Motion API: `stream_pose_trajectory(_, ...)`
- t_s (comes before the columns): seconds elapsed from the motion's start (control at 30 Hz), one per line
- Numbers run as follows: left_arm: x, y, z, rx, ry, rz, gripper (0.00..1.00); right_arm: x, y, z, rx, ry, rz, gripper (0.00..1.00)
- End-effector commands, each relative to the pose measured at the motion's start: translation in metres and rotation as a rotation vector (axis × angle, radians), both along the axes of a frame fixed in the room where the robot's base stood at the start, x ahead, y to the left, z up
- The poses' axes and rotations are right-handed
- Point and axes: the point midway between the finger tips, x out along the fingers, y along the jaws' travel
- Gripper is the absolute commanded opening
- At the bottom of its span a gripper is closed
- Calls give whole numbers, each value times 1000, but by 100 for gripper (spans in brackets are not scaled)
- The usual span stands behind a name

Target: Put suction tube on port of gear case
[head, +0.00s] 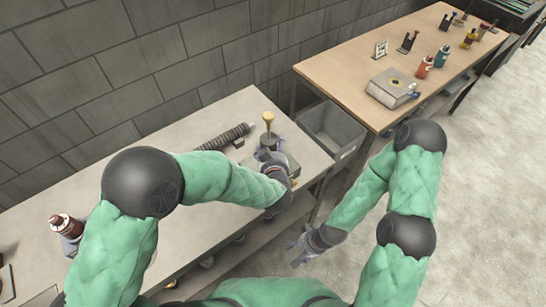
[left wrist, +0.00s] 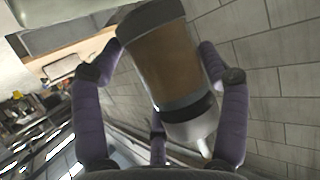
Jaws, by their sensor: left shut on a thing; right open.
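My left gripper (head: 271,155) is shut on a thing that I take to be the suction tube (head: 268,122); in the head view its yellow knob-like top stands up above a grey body. In the left wrist view the suction tube (left wrist: 165,75) is a brown cylinder with a dark end, a dark band and a pale nozzle, tilted between the purple fingers. A low greyish-yellow box, probably the gear case (head: 291,162), is on the grey bench beneath my left gripper, mostly hidden. Its port cannot be made out. My right gripper (head: 303,246) is open and empty, off the bench's front edge.
A dark ridged rod (head: 222,138) lies on the grey bench (head: 190,185) against the wall side. A red-brown bottle (head: 66,225) stands at the left. A grey bin (head: 333,130) sits between the bench and a wooden table (head: 350,65) holding several items.

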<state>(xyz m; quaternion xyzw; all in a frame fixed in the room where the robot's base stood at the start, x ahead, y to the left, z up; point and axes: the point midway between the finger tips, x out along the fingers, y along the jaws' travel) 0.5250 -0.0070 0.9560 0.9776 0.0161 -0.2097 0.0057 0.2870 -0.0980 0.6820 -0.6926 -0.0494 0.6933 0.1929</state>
Motion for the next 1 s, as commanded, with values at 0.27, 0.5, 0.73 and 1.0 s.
stream_pose_trajectory(0.27, 6, -1, -37, 0, 1, 0, 23, 0, 0, -21, 0, 0, 0, 58)
stream_pose_trajectory(0.5, 6, -1, -37, -1, -1, 0, 23, 0, 0, -20, 0, 0, 0, 58)
stream_pose_trajectory(0.73, 6, -1, -42, 0, 1, 0, 77, 0, 0, -22, 0, 0, 0, 58)
stream_pose_trajectory(1.0, 6, -1, -41, 0, 1, 0, 84, 0, 0, -21, 0, 0, 0, 58)
